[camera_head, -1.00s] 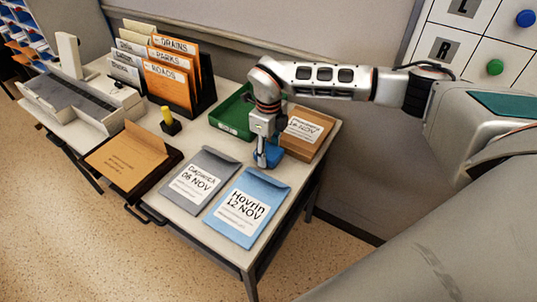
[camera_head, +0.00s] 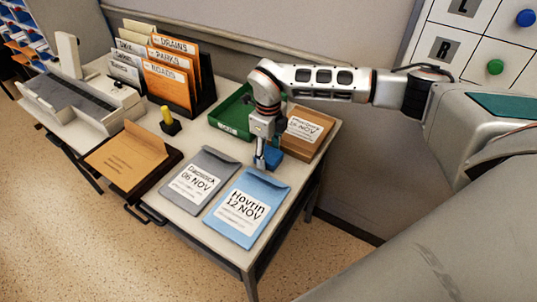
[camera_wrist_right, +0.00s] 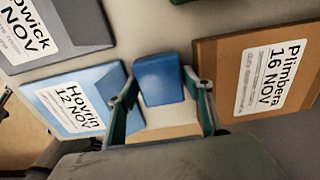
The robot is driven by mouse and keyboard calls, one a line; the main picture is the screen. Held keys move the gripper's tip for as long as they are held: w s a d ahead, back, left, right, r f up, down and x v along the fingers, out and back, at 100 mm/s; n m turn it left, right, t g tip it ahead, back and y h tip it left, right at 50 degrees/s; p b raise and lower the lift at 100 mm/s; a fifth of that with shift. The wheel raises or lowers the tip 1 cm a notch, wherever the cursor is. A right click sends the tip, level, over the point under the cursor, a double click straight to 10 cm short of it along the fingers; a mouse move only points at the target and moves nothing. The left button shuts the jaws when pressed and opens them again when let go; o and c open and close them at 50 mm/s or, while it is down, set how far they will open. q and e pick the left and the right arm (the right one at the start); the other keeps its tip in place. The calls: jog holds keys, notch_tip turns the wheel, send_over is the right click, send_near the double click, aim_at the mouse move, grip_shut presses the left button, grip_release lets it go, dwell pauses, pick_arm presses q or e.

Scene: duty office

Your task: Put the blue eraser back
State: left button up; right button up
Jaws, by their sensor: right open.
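The blue eraser (camera_head: 273,157) is a small blue block on the table, between the blue envelope (camera_head: 248,205) and the brown Plimbera box (camera_head: 307,132). In the right wrist view the eraser (camera_wrist_right: 160,80) lies between or just beyond my open fingertips, with a gap visible on either side. My right gripper (camera_head: 266,160) points down at it, its fingers partly hiding it in the head view. In the wrist view the two fingers (camera_wrist_right: 160,88) stand apart. I cannot tell how far down they reach beside the block. My left gripper is not in view.
A green tray (camera_head: 222,122) stands behind the gripper. A grey envelope (camera_head: 200,180) lies left of the blue one. Orange folders (camera_head: 170,82) stand in a black rack, beside a yellow-handled stamp (camera_head: 168,118).

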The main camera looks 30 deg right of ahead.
aim_at(269, 154)
notch_tip(269, 154, up, 12)
jog(key=shift+f+p, duration=0.25)
jog(key=shift+p, duration=0.1)
dwell(0.5)
